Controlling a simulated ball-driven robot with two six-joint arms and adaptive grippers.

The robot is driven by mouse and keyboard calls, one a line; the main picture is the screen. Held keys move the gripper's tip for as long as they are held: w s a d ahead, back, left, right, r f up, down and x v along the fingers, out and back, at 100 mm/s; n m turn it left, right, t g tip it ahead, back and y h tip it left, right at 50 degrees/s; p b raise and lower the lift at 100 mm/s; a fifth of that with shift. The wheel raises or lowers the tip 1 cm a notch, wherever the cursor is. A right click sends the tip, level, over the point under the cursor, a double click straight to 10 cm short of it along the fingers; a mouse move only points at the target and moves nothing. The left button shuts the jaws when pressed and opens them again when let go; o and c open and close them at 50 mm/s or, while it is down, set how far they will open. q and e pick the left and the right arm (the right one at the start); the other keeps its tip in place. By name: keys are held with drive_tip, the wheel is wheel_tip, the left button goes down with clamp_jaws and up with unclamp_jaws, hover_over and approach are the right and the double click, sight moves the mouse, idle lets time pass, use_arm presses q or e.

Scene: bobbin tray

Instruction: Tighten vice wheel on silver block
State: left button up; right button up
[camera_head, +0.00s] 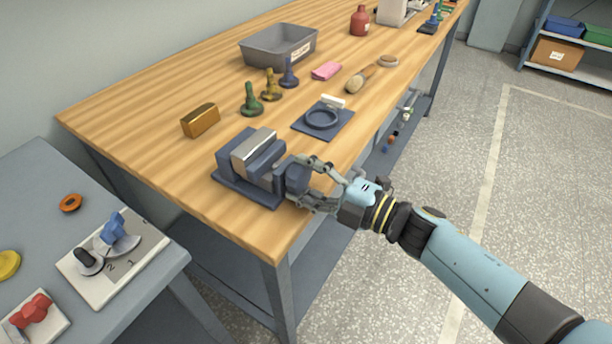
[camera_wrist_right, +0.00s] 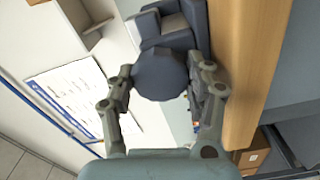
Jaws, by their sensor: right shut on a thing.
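A dark blue vice (camera_head: 235,182) stands near the front edge of the wooden workbench. A silver block (camera_head: 255,145) sits between its jaws, with its top showing. The vice wheel (camera_head: 297,176) is on the vice's right side, partly hidden by my right gripper (camera_head: 310,183). In the right wrist view, the fingers of my right gripper (camera_wrist_right: 163,90) are shut around the dark round wheel (camera_wrist_right: 160,73), one finger on each side. The vice body (camera_wrist_right: 200,18) shows behind the wheel there. My left gripper is not in view.
A blue pad with a ring (camera_head: 338,118) lies right of the vice. A gold block (camera_head: 200,120), several coloured pawn-like pieces (camera_head: 251,104) and a grey bin (camera_head: 278,45) stand farther back. A grey side table (camera_head: 40,175) is at the left.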

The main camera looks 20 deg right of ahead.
drive_tip(key=shift+f, duration=0.1)
drive_tip(key=o, duration=1.2)
